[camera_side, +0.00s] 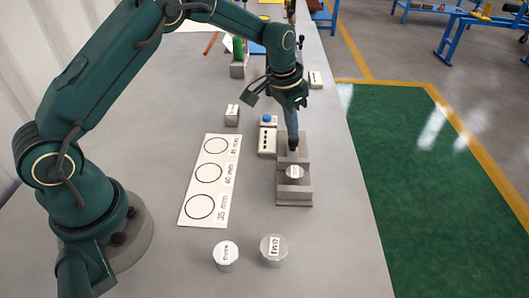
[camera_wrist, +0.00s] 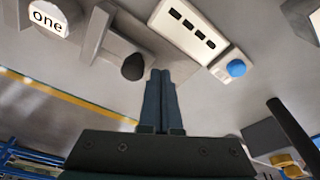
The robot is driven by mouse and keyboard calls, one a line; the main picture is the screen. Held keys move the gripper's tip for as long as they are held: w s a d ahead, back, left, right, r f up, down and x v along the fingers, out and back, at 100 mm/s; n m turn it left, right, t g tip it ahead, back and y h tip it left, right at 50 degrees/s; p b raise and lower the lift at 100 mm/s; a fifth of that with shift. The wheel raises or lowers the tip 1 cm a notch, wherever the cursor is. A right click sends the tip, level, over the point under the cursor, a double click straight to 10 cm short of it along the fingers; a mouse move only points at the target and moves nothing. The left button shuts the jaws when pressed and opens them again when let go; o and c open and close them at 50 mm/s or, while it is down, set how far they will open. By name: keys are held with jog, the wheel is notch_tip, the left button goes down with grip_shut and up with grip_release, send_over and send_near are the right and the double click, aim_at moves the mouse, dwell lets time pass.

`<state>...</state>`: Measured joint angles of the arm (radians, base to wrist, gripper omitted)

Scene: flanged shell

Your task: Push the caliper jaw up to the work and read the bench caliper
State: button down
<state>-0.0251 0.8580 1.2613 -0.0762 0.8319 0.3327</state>
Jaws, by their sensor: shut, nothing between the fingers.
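The grey bench caliper (camera_side: 294,196) lies on the table in the side view. A round pale work piece labelled "one" (camera_side: 295,172) sits in it; it also shows in the wrist view (camera_wrist: 48,18). The caliper jaw (camera_wrist: 93,33) stands beside the piece; I cannot tell whether they touch. A dark knob (camera_wrist: 133,67) is on the jaw's side. My gripper (camera_side: 293,147) is shut and empty, pointing down at the caliper's far end. In the wrist view its fingertips (camera_wrist: 160,73) are close beside the knob. The white readout (camera_wrist: 187,27) with a blue button (camera_wrist: 236,68) shows only dark dashes.
A white card (camera_side: 209,178) with three circles marked in mm lies left of the caliper. Two labelled cylinders (camera_side: 226,256) (camera_side: 273,250) stand nearer the camera. A small labelled block (camera_side: 232,115) and a white tag (camera_side: 315,79) are farther back. The table's right edge is near the caliper.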

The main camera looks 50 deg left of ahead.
aim_at(293, 137)
jog(key=shift+s+d, duration=1.15)
dwell(0.6)
jog(key=shift+w+a, duration=0.2)
jog(key=shift+a, duration=0.05)
dwell(0.3)
jog(key=shift+w+r, duration=0.1)
jog(key=shift+r, duration=3.4)
